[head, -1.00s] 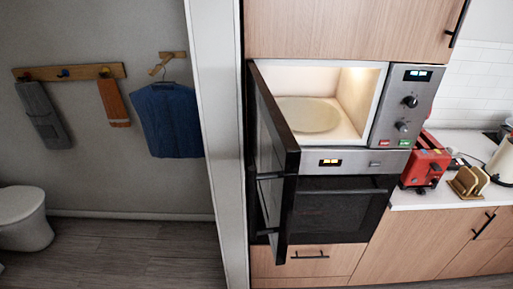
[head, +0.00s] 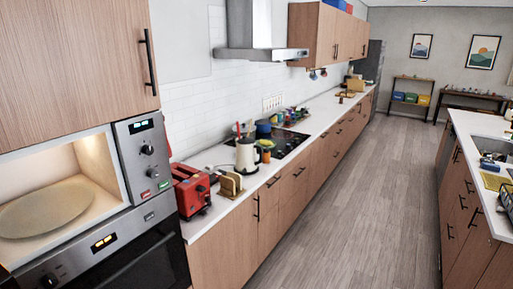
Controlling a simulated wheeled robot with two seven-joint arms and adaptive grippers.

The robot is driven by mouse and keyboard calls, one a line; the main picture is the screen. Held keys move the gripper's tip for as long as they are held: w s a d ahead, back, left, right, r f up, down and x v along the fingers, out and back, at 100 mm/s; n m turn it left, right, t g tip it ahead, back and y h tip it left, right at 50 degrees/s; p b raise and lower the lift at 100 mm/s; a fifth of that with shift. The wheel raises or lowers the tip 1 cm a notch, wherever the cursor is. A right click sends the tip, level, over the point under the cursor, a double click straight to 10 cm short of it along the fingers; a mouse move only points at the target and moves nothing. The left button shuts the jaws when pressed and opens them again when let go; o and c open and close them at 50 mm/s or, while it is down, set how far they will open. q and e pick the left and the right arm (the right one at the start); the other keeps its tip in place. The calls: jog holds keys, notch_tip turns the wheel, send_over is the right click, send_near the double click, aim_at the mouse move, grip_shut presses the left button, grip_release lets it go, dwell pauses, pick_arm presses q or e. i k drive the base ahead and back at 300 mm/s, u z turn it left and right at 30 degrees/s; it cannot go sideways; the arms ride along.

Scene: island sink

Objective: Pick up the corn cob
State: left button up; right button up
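I cannot make out a corn cob in the head view. Small items crowd the long counter (head: 222,209) and the island at the right, too small to tell apart. Neither of my grippers is in view.
An open microwave (head: 112,160) with an empty plate stands at the left above an oven (head: 150,262). A red toaster (head: 188,190) and a cream kettle (head: 246,156) stand on the counter. The sink island (head: 478,205) is at the right. The wooden floor (head: 335,215) between is clear.

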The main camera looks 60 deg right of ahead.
aim_at(268, 143)
jog(key=z, duration=2.35)
jog(key=i, duration=1.65)
jog(key=u, duration=0.05)
